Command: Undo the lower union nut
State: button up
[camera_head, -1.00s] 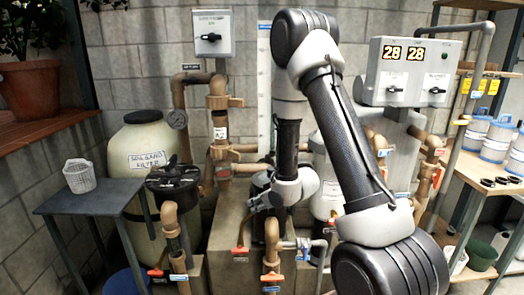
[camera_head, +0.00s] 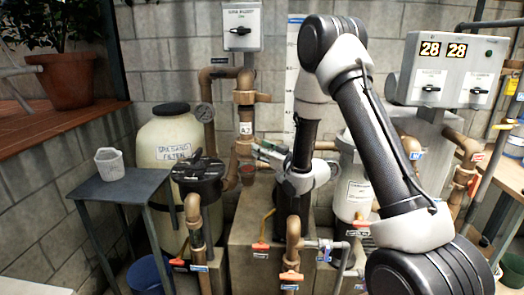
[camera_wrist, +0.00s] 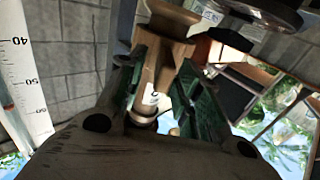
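A brown vertical pipe (camera_head: 246,116) stands against the block wall, with a thick collar (camera_head: 244,98) above a small white label and the lower union nut (camera_head: 243,147) below it. My gripper (camera_head: 262,152) is beside the lower nut, just to its right, and partly covers that area. In the wrist view my gripper (camera_wrist: 158,85) has its two green fingers spread apart.
A pressure gauge (camera_head: 204,112) is left of the pipe, with a switch box (camera_head: 241,27) above. A black-lidded pump (camera_head: 198,175), a cream filter tank (camera_head: 170,140) and a grey side table (camera_head: 120,188) stand to the left. A white canister (camera_head: 352,190) is to the right.

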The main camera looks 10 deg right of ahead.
jog(key=shift+w+a, duration=0.1)
jog(key=shift+w, duration=0.05)
grip_shut()
jog(key=shift+a, duration=0.1)
